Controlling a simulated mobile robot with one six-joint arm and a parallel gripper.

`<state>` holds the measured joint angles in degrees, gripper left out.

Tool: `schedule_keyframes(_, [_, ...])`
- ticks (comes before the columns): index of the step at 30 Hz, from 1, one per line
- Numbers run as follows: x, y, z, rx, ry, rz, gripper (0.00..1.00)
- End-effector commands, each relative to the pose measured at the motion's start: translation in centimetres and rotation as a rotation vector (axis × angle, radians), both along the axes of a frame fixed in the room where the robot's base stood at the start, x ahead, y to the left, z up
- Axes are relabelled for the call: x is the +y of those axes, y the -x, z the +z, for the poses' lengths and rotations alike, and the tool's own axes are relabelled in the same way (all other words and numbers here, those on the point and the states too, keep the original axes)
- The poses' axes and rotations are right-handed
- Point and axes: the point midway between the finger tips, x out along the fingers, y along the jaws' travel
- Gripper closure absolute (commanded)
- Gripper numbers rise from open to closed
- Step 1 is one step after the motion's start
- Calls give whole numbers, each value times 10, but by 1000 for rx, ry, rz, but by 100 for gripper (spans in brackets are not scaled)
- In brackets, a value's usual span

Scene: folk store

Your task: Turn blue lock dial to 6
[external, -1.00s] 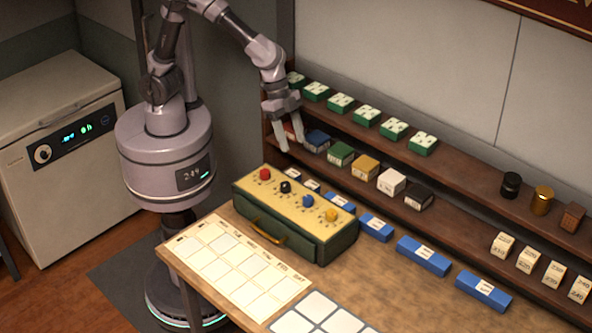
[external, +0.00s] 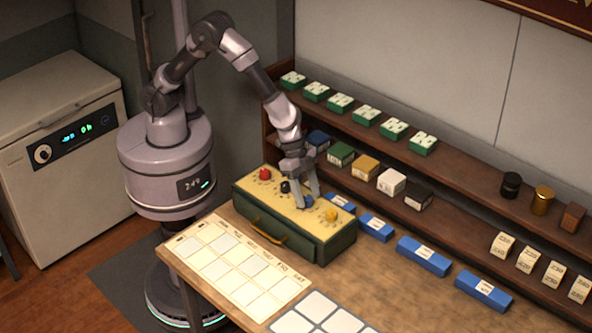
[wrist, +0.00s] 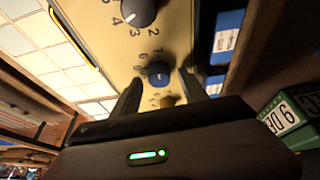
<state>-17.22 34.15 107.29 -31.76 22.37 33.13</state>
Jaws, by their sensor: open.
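The blue lock dial (external: 308,202) sits on the cream top of a green lock box (external: 288,251), between the black dial (external: 285,187) and the yellow dial (external: 331,215). My gripper (external: 308,199) points down over the blue dial with its fingers open. In the wrist view, the blue dial (wrist: 158,74) lies between and just beyond my two fingertips (wrist: 160,84), with printed numbers around it. I cannot tell which number its pointer marks, or whether the fingers touch it.
The red dial (external: 265,174) is at the box's left end. A brass handle (external: 268,233) is on its front. A paper chart (external: 235,264) lies in front. Blue boxes (external: 423,256) and a two-tier shelf (external: 470,215) stand behind and to the right.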

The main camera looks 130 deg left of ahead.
Motion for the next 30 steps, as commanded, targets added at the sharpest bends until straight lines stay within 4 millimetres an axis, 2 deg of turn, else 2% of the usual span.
schedule_keyframes(7, [0, 0, 0, -1, 0, 0, 48])
schedule_keyframes(15, [0, 0, 0, -1, 0, 0, 100])
schedule_keyframes(23, [0, 0, 1, 1, 0, 18, 100])
schedule_keyframes(30, [-1, 0, 5, 4, -1, 115, 100])
